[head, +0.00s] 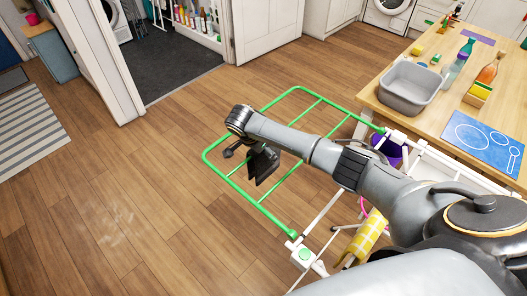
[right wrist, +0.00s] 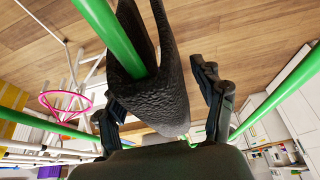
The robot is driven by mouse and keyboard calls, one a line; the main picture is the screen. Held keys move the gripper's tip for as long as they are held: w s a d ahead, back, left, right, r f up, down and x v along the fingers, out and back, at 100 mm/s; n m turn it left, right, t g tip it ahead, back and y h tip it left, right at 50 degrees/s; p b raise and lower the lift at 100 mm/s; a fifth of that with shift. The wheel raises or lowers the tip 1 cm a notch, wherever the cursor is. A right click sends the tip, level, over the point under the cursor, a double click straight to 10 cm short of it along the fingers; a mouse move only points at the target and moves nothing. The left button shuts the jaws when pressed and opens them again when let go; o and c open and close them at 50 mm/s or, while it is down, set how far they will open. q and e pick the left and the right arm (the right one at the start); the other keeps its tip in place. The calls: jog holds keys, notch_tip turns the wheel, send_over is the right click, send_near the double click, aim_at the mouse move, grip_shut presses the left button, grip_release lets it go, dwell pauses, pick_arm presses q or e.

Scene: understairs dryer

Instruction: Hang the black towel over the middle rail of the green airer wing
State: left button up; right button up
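The black towel (head: 263,167) hangs on the green airer wing (head: 213,167), at the rail between the wing's outer edge and its inner rail. In the right wrist view the dark textured towel (right wrist: 155,105) is folded over a green rail (right wrist: 110,22), with a flap on each side. My right gripper (head: 245,152) is right at the towel. In the right wrist view its fingers (right wrist: 153,90) stand apart on either side of the towel, with a gap visible by the right finger. My left gripper is out of view.
The airer's white frame (head: 318,222) carries a yellow patterned cloth (head: 368,235). A wooden table (head: 395,113) with a grey basin (head: 409,88) and bottles stands to the right. The wooden floor left of the airer is clear.

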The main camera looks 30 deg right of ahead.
jog(key=v, duration=1.2)
jog(key=shift+s, duration=0.1)
